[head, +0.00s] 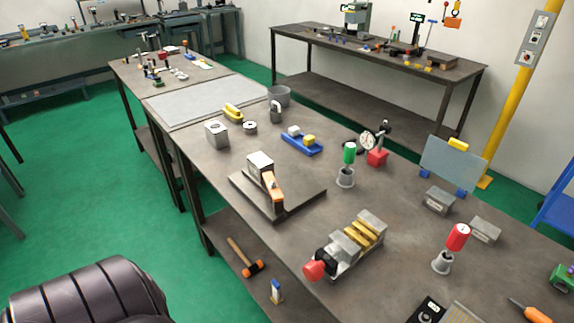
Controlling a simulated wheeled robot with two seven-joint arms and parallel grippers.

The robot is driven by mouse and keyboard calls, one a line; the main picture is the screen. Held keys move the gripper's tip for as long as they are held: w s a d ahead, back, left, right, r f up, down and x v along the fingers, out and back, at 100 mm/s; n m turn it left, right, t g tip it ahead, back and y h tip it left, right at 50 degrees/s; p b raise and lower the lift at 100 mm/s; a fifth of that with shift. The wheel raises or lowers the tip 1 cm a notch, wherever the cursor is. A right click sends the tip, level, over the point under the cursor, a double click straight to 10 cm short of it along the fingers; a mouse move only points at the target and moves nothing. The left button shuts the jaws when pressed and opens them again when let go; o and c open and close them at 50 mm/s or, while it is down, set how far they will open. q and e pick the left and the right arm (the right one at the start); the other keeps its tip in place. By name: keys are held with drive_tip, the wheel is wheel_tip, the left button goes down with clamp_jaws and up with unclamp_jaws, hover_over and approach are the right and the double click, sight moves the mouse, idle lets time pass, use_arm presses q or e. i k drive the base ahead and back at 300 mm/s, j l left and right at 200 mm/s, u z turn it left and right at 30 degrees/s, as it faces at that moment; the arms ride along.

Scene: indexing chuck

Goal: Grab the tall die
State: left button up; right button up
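I cannot tell for sure which thing is the tall die. Several block-like metal pieces stand on the near workbench (225,172). One is a grey block (216,135) with a round mark on its face, near the left edge. Another is a silver block (260,162) on a dark flat plate (305,190), with an orange-and-black part leaning in front of it. Two low grey blocks, one (438,201) near the clear panel and one (485,230) farther right, sit at the right. Neither of my grippers is in view.
A vise with a red knob (314,270) sits near the front edge. Green (349,153) and red (458,237) handled tools stand in grey holders. A dial gauge (368,141), a blue tray (301,142) and a clear panel (452,165) are behind.

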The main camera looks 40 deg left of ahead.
sight(258, 163)
drive_tip(key=j+z, duration=0.35)
drive_tip(key=j, duration=0.4)
drive_tip(key=j+z, duration=0.4)
drive_tip(key=j, duration=0.35)
drive_tip(key=k, duration=0.05)
